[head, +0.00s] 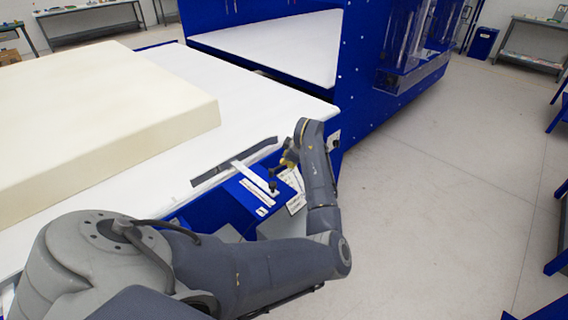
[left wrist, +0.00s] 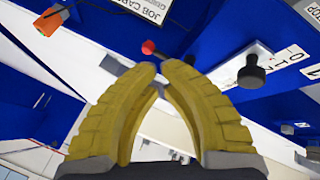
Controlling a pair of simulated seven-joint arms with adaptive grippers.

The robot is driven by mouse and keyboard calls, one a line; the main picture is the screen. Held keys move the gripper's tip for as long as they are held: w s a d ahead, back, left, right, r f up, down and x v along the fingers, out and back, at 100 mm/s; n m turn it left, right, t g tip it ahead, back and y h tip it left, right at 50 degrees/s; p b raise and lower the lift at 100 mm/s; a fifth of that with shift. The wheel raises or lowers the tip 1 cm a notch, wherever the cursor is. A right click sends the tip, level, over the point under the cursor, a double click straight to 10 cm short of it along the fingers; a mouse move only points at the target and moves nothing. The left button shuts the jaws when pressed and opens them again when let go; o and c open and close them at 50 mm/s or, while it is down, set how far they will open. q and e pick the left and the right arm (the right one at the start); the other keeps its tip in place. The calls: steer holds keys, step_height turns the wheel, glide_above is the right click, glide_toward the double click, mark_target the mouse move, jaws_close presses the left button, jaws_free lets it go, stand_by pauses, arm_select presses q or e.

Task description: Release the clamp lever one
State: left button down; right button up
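A clamp lever, a white bar (head: 255,179), runs from a dark strip at the table edge to a black knob (head: 273,187) over a blue box. In the left wrist view a black knob (left wrist: 251,72) stands right of my fingertips, apart from them. A small red knob (left wrist: 148,47) shows just beyond the tips. My left gripper (head: 290,158) is beside the lever, near its knob end. Its yellow fingers (left wrist: 160,68) curve together until the tips almost meet, with nothing visible between them. My right gripper is not in view.
A large cream foam block (head: 110,110) lies on the white table (head: 240,95). A blue machine frame (head: 365,75) rises behind. In the left wrist view an orange part (left wrist: 48,22) is at upper left. Open grey floor (head: 450,180) lies to the right.

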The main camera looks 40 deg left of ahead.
arm_select(q)
steer(key=v, duration=0.6)
steer(key=shift+r, duration=0.25)
steer(key=shift+s+d, duration=0.1)
